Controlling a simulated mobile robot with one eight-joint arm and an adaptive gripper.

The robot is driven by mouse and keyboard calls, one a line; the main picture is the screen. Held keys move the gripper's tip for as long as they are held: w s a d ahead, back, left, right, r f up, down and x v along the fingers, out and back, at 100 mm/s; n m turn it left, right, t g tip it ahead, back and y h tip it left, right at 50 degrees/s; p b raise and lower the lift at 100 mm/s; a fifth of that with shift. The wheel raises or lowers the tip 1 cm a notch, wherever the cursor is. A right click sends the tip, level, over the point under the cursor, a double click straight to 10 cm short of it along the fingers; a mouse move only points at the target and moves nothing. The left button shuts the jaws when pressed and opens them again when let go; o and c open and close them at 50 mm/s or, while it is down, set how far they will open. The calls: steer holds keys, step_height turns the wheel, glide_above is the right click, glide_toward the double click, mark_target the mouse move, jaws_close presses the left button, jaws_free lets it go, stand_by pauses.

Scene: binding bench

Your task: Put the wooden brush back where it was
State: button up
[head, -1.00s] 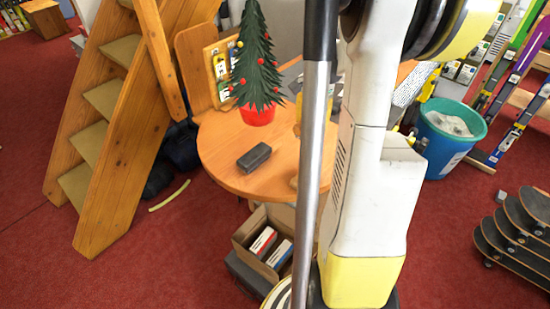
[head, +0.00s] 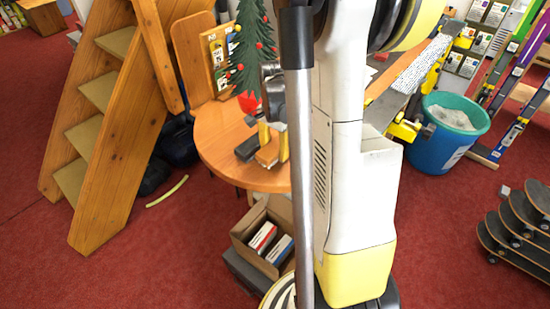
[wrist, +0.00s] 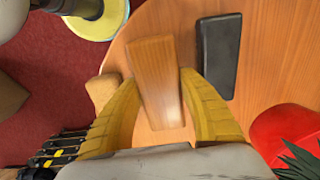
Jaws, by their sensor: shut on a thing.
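The wooden brush (head: 267,155) is a long brown wooden block, seen here from its wooden side. My gripper (head: 274,140) has its yellow fingers on both sides of it, over the round wooden table (head: 222,132). In the wrist view my gripper (wrist: 160,82) is shut on the brush (wrist: 155,62), which points away from the palm. A dark grey block (wrist: 218,52) lies close beside it, roughly parallel; it also shows in the head view (head: 247,148). I cannot tell whether the brush touches the tabletop. Any bristles are hidden.
A small Christmas tree (head: 249,60) in a red pot (wrist: 288,135) stands near my gripper. A small tan piece (wrist: 101,90) is by the table edge, beside a finger. A box with packets (head: 262,238) is on the floor below. Wooden steps (head: 118,130) stand at left.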

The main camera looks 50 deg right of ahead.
steer(key=shift+f+b, duration=0.4)
steer(key=shift+f, duration=1.15)
steer(key=shift+f, duration=0.15)
steer(key=o, duration=1.1)
steer(key=shift+c, duration=0.2)
